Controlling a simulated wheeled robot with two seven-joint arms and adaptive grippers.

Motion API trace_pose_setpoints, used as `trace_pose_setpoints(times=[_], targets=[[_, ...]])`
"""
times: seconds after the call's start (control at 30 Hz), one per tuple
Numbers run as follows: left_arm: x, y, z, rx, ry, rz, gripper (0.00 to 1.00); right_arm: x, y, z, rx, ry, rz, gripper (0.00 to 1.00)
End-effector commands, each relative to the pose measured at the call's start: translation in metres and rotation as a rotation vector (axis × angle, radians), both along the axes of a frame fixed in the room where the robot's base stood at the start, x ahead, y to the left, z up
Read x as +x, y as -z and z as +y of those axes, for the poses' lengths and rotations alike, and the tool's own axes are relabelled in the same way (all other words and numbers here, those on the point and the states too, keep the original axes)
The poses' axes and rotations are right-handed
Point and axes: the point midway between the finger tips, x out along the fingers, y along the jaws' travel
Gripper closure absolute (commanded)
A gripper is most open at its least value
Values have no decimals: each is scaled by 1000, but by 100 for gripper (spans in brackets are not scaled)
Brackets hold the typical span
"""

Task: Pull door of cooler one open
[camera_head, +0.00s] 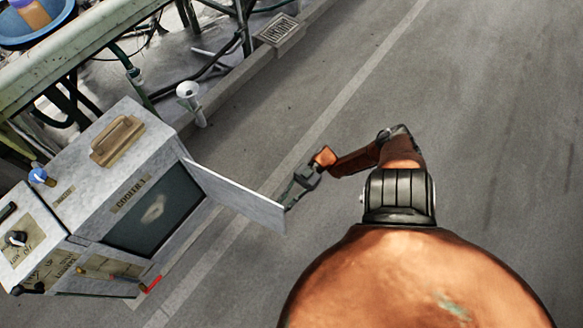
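Cooler one (88,181) is a pale, stone-grey box at the left, with "COOLER 1" lettered on its front. Its door (240,197) stands wide open, swung out to the right from the front's right edge. The dark interior shows, with a pale blurred shape inside. My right gripper (292,192) is at the door's free outer edge, touching or very close to it. Its fingers are small and partly hidden by the door, so I cannot tell whether they are closed on it. My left gripper is not in view.
A wooden handle (117,140) lies on the cooler's top. A control panel with a knob (16,238) is at the far left. A white funnel-topped post (190,101), pipes and a blue basin (35,22) are behind. The grey floor at the right is clear.

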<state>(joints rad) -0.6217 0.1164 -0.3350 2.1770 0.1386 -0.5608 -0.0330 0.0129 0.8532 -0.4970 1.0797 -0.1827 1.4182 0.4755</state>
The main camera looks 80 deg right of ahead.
Motion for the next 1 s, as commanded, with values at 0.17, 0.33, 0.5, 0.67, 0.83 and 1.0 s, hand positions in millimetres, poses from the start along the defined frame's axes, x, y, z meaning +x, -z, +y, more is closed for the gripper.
trace_pose_setpoints(times=[0.17, 0.33, 0.5, 0.67, 0.83, 1.0], targets=[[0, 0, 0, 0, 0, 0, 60, -18, 1, -35, -4, 2, 2, 85], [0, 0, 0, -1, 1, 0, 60, -34, 1, -65, -4, 1, 2, 85], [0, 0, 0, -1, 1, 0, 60, -43, 1, -82, -2, 1, 1, 85], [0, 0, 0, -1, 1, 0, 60, -46, 0, -88, -1, 1, 0, 85], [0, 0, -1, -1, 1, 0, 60, -47, 0, -88, 0, 1, 0, 85], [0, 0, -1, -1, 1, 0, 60, -47, 0, -88, 0, 0, 0, 85]])
